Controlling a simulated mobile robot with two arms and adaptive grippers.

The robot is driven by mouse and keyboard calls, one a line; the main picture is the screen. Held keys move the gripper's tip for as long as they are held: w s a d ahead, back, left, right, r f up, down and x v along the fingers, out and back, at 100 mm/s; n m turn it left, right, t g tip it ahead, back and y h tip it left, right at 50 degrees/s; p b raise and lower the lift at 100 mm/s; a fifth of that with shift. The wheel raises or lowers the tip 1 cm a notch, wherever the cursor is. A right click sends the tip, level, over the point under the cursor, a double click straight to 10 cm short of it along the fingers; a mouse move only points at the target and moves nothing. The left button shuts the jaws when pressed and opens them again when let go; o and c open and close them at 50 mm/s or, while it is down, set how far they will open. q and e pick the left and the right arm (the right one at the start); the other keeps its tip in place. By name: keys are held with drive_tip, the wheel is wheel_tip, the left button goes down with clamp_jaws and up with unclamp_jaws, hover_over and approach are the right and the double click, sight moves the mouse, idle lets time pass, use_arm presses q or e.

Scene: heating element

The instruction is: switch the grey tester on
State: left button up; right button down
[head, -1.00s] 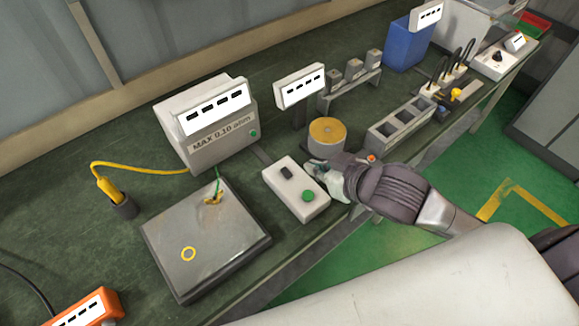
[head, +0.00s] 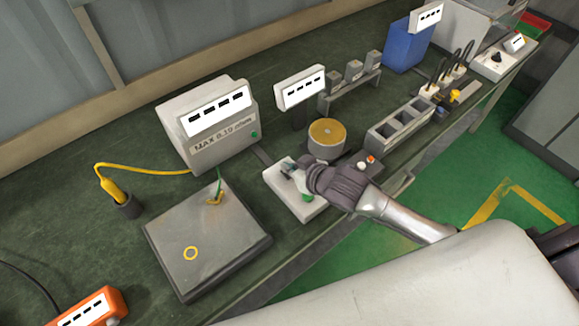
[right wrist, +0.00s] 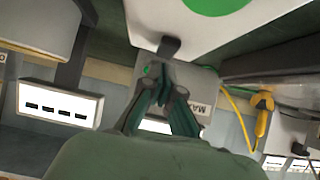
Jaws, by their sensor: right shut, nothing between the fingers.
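The grey tester (head: 215,130) stands on the bench with a blank-dashed display and the label MAX 0.10 ohm. A small green button (head: 254,134) is at the lower right of its front. My right gripper (head: 288,168) is shut and empty, above the white box (head: 310,212), which has a green button and a black switch and is partly hidden by the gripper. In the right wrist view the fingertips (right wrist: 163,82) appear in front of the tester (right wrist: 202,88), close in the picture to its green button (right wrist: 147,70); contact cannot be told. The black switch (right wrist: 170,46) shows above them. My left gripper is out of view.
A grey plate (head: 222,250) with a yellow ring lies left of the white box. A yellow probe (head: 110,190) stands in a holder. A copper-topped cylinder (head: 326,133) and a grey slotted block (head: 398,128) are to the right.

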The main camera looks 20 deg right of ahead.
drive_tip(key=shift+f, duration=0.35)
drive_tip(key=shift+w+r+p, duration=0.15)
drive_tip(key=shift+r+p, duration=0.05)
drive_tip(key=shift+p, duration=0.6)
drive_tip(key=shift+f+g, duration=0.3)
drive_tip(key=shift+f, duration=0.05)
drive_tip(key=shift+w+a, duration=0.1)
